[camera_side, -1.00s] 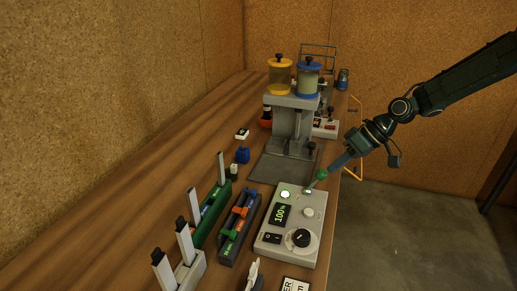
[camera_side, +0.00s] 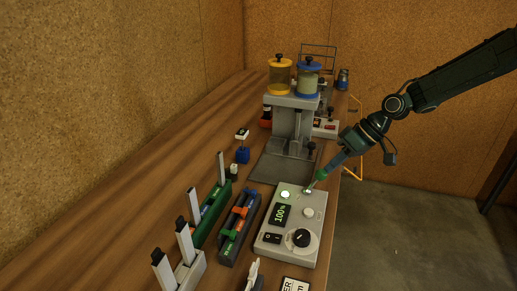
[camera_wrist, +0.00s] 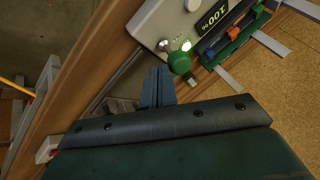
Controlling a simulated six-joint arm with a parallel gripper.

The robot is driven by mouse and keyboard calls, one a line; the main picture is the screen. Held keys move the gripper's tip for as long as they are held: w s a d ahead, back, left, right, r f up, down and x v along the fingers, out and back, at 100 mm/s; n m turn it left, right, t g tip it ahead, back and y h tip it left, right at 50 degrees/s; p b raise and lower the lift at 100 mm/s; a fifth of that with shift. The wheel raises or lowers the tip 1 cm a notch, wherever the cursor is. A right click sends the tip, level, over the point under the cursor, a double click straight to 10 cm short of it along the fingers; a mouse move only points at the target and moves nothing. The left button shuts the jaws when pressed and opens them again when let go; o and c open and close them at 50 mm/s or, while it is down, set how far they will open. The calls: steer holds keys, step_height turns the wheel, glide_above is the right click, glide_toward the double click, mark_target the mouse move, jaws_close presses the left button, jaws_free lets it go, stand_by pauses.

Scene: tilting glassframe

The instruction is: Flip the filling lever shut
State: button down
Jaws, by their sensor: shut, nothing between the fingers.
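The filling lever is a short metal stick with a green ball knob (camera_side: 321,175), on the top of the grey control box (camera_side: 285,246) at its far right corner. In the side view the lever leans up and right toward my gripper (camera_side: 329,170). In the wrist view the green knob (camera_wrist: 180,62) is just beyond and right of my fingertips (camera_wrist: 158,72). My gripper is shut and empty. I cannot tell whether the fingers touch the knob. The lever's foot (camera_wrist: 163,44) shows beside a lit green lamp (camera_wrist: 186,46).
Racks with tools (camera_side: 238,228) stand left of the box. The table's right edge runs close beside the box.

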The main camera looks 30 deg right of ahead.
steer(key=shift+w+a+r+g, duration=0.25)
steer(key=shift+g, duration=0.05)
steer(key=w+a+r+g+h, duration=0.1)
steer(key=w+a+g+h, duration=0.3)
steer(key=h, duration=0.1)
steer(key=shift+w+a+r+m, duration=0.15)
steer(key=shift+w+a+m, duration=0.15)
stand_by(0.8)
steer(key=shift+r, duration=0.2)
steer(key=shift+r, duration=0.6)
steer(key=shift+f, duration=0.1)
